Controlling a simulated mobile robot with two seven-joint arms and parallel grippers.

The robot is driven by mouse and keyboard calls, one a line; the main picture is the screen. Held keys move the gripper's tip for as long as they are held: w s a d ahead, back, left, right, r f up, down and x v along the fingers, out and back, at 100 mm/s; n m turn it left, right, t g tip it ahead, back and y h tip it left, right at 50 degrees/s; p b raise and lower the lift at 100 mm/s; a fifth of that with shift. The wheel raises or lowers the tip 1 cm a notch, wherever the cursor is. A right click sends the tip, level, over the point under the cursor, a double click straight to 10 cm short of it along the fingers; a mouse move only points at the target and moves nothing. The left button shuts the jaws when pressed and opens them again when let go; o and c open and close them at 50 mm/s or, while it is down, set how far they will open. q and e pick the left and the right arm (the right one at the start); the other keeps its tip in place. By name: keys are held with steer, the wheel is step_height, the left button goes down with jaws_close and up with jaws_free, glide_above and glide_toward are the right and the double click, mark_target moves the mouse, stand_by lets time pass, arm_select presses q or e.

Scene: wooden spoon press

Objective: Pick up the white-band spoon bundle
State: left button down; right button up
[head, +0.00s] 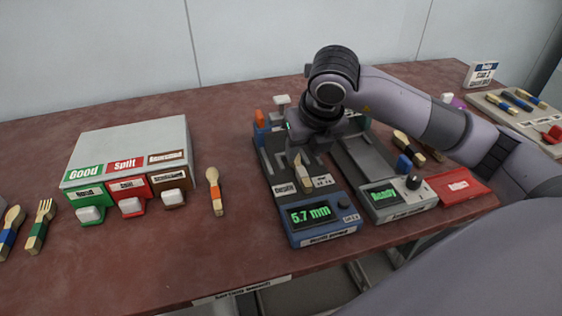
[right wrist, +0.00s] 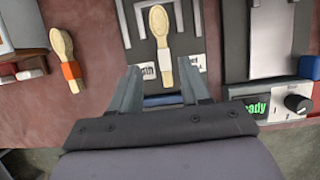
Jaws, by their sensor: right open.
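The white-band spoon bundle (right wrist: 160,38) lies flat on the dark measuring station, bowl end away from me in the right wrist view, with a pale band (right wrist: 164,58) around its middle. In the head view the bundle (head: 301,174) shows only partly beneath my right gripper. My right gripper (right wrist: 159,76) is open and empty. Its fingers point down at the station, one on each side of the bundle's handle in the right wrist view, apart from it. In the head view the right gripper (head: 303,156) is over the station. My left gripper is in no view.
The measuring station's display (head: 311,213) reads 5.7 mm. Right of it stands a press (head: 394,197) reading "Ready" and a red tray (head: 459,187). An orange-band spoon (head: 214,191) lies left, beside a sorting box (head: 130,143). Bare table lies between this spoon and the station.

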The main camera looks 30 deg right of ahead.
mark_target(300, 166)
steer(key=shift+w+d+f, duration=0.2)
steer(key=shift+x, duration=3.15)
steer(key=shift+s, duration=0.2)
jaws_close()
